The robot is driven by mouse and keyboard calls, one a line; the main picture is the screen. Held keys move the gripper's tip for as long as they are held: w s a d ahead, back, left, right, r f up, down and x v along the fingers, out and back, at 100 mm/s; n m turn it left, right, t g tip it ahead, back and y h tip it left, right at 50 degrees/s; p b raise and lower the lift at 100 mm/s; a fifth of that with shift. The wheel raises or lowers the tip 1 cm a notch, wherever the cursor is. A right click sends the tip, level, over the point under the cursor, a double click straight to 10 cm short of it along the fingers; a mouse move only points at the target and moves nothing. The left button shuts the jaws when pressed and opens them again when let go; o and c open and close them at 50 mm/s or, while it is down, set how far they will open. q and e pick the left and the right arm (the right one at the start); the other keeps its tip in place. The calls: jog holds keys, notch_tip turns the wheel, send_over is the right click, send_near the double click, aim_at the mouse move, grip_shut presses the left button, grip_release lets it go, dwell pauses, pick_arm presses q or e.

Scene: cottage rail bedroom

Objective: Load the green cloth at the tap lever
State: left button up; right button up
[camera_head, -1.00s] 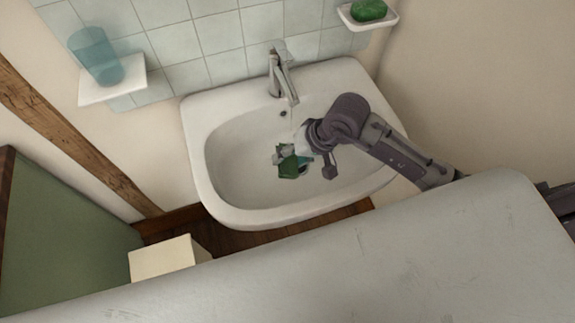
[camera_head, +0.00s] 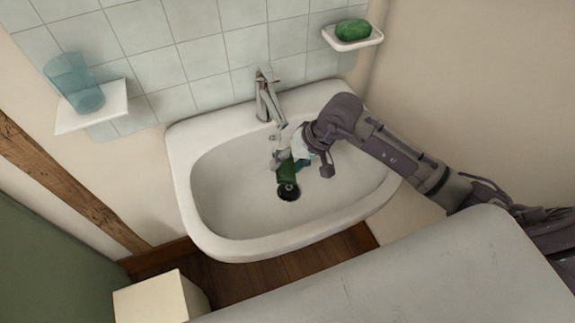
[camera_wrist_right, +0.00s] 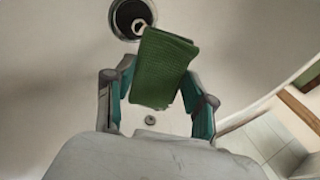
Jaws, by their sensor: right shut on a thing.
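My right gripper (camera_head: 285,160) is inside the basin, close below the tap (camera_head: 265,95). It is shut on the green cloth (camera_head: 287,176), which hangs from the fingers just behind the dark drain. In the right wrist view the folded green cloth (camera_wrist_right: 163,68) sits between the two teal-padded fingers (camera_wrist_right: 160,100), with the drain behind its upper left corner. The tap's lever (camera_head: 265,73) shows at the top of the tap, apart from the cloth. My left gripper is not in view.
The white basin (camera_head: 225,215) surrounds the gripper, and its rim is close. A shelf (camera_head: 92,112) with a blue cup (camera_head: 75,84) is at left. A dish (camera_head: 365,40) with green soap (camera_head: 353,29) is at upper right. A cream box (camera_head: 155,300) stands at lower left.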

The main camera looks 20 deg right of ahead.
dwell(0.3)
jog(key=s+a, duration=0.4)
jog(key=s, duration=0.2)
jog(key=shift+s+a+b, duration=0.25)
jog(key=shift+s+b, duration=0.1)
jog(key=shift+b, duration=0.05)
dwell(1.4)
jog(key=s+a+r+p, duration=0.1)
jog(key=s+a+r, duration=0.1)
jog(key=s+r, duration=0.2)
jog(key=shift+a, duration=0.4)
jog(key=shift+s, duration=0.1)
dwell(0.3)
